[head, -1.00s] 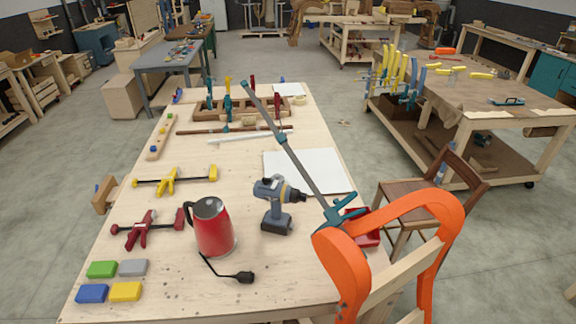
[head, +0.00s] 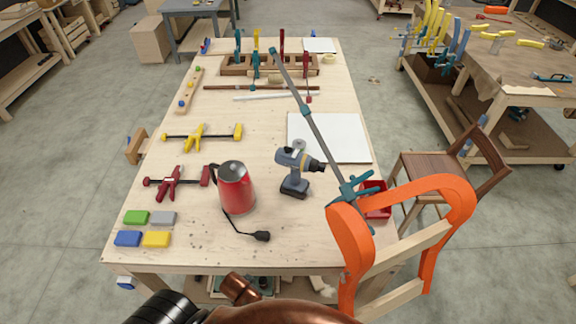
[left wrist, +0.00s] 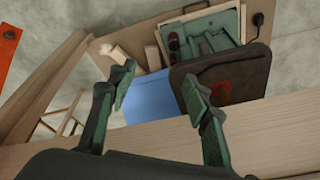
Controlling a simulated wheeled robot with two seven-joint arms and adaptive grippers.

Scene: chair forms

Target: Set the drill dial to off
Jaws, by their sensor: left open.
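A grey-blue and black cordless drill (head: 294,172) stands upright on its battery on the wooden workbench (head: 230,115), its chuck pointing right. A pale round part (head: 299,146) shows at its top; the dial's setting is too small to read. In the left wrist view my left gripper (left wrist: 163,92) is open and empty, its green-padded fingers apart near the bench edge, over items below the bench top. In the head view part of my copper-coloured arm shows at the bottom; no gripper shows there. My right gripper is not in view.
An orange chair form (head: 350,245) with a long bar clamp (head: 312,125) stands at the right edge. A red tray (head: 376,199) and a white sheet (head: 328,138) lie near the drill.

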